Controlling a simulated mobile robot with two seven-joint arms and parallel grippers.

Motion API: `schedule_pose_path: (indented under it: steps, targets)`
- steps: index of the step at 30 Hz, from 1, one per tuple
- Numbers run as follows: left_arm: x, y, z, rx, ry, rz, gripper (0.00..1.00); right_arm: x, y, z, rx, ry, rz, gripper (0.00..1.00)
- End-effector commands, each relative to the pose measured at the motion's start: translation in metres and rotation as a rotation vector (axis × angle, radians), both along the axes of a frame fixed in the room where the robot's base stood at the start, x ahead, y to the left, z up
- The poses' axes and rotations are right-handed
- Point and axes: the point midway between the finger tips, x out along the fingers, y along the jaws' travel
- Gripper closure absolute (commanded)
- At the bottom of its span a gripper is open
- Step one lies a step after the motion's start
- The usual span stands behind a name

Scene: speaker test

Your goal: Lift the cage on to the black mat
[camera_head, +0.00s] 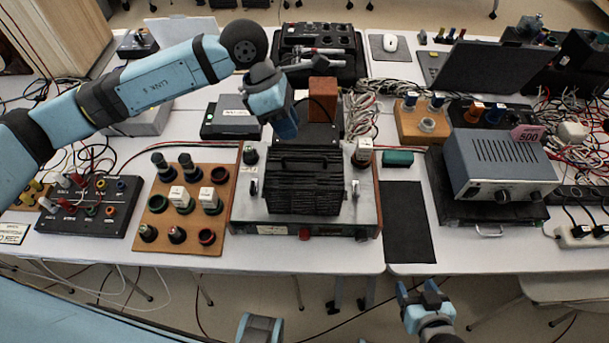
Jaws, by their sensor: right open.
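The cage (304,185), a black ribbed box with a handle on top, sits on a grey metal apparatus in the middle of the table. The black mat (408,222) lies flat and bare to its right, reaching the front table edge. My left gripper (287,130) points down just above and behind the cage's top, apart from it as far as I can see; its fingers are seen edge-on, so its opening is unclear. My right gripper (424,288) is open and empty, in front of the table edge below the mat.
A brown board (158,218) with several terminals stands left of the apparatus. A brown block (323,98) rises behind the cage. A green block (398,158) lies just behind the mat. A grey power supply (500,165) stands right of the mat.

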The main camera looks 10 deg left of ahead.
Motion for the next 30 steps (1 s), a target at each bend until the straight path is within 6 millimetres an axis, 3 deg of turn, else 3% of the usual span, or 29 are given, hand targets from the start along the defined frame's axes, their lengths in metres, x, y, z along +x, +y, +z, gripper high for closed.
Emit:
schedule_pose_path:
  steps: [4,14,22,30]
  targets:
    - [-0.003,-0.012,-0.024,-0.002,0.002,-0.001,0.77,0.000,0.000,0.005,-0.001,0.000,-0.001,0.38]
    - [-0.005,-0.022,-0.045,-0.005,0.002,0.001,0.77,0.000,-0.001,0.007,-0.001,0.003,-0.001,0.38]
    - [-0.007,-0.036,-0.081,-0.004,0.003,0.000,0.77,0.000,-0.001,0.017,-0.002,0.004,-0.001,0.38]
    - [-0.007,-0.039,-0.088,-0.004,0.000,0.000,0.77,0.000,0.000,0.019,-0.002,0.001,0.000,0.38]
